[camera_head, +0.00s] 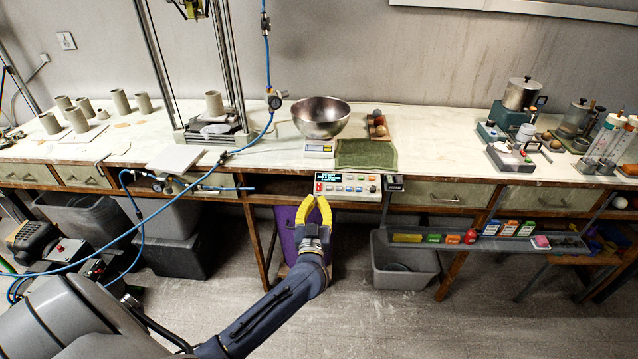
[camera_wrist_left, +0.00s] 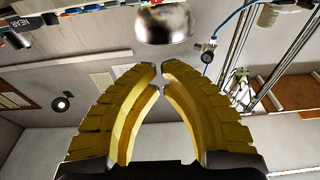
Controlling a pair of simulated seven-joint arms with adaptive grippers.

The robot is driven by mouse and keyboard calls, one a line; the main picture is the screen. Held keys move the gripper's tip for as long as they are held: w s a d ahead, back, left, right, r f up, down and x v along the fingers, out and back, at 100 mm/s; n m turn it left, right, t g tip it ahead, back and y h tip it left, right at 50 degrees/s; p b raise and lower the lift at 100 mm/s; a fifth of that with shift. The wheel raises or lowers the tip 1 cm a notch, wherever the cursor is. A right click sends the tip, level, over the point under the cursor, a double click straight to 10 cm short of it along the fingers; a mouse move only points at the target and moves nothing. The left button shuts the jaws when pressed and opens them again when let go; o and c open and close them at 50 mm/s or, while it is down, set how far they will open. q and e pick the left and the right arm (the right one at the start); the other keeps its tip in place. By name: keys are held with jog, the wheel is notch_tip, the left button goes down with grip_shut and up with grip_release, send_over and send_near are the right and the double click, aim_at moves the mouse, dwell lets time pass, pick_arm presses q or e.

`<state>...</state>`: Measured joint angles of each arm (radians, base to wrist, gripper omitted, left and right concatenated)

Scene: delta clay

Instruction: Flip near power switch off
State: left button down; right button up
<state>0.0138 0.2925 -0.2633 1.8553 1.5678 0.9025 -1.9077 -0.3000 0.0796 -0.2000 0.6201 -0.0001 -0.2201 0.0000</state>
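A small dark box (camera_head: 394,184), probably the switch, sits under the bench edge just right of the control panel (camera_head: 348,186). In the left wrist view a dark box marked "NEAR" (camera_wrist_left: 88,22) shows at the upper left. Its switch position is too small to tell. My left gripper (camera_head: 314,199), with yellow fingers, is in front of the panel's left end, left of the dark box. In the left wrist view its fingertips (camera_wrist_left: 160,72) are close together with a narrow gap and nothing between them. My right gripper is not in view.
A steel bowl (camera_head: 320,116) on a scale and a green mat (camera_head: 366,154) are on the bench above the panel. A blue hose (camera_head: 185,215) runs left of my left arm. A grey bin (camera_head: 404,266) and a rail of small colored boxes (camera_head: 489,240) lie below right.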

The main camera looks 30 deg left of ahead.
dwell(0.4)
pick_arm(q)
send_over(319, 190)
jog(key=shift+f, duration=0.85)
dwell(0.3)
